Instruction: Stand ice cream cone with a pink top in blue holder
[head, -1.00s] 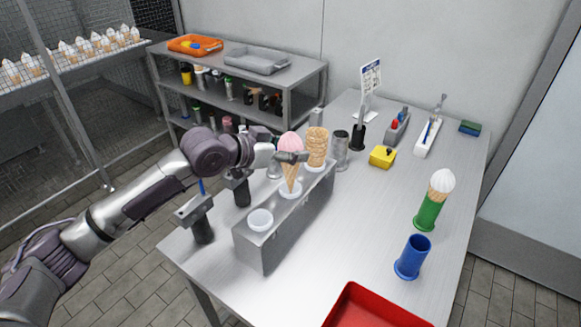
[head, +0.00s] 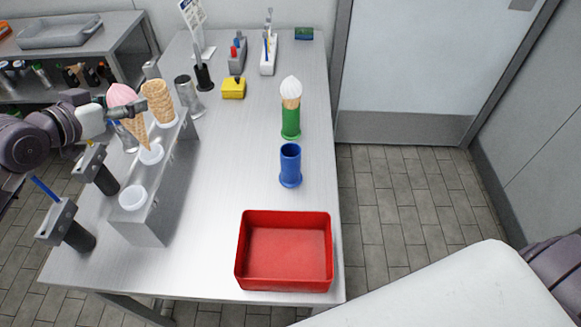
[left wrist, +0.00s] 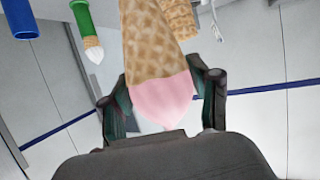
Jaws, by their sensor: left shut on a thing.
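The pink-topped cone (head: 125,98) is upright, pink end up, at the metal stand (head: 165,195); its tip is at or just over a white cup (head: 151,154). My left gripper (head: 119,111) is shut on it; in the left wrist view the pink top (left wrist: 162,100) sits between the fingers (left wrist: 163,104). Whether the tip touches the cup, I cannot tell. The blue holder (head: 290,167) stands upright and apparently empty, right of the stand; it also shows in the left wrist view (left wrist: 18,20). My right gripper is out of view.
A green holder (head: 291,123) with a white-topped cone (head: 291,90) stands behind the blue one. A plain cone (head: 159,102) stands beside the pink one. A red tray (head: 284,285) lies in front. The table between stand and blue holder is clear.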

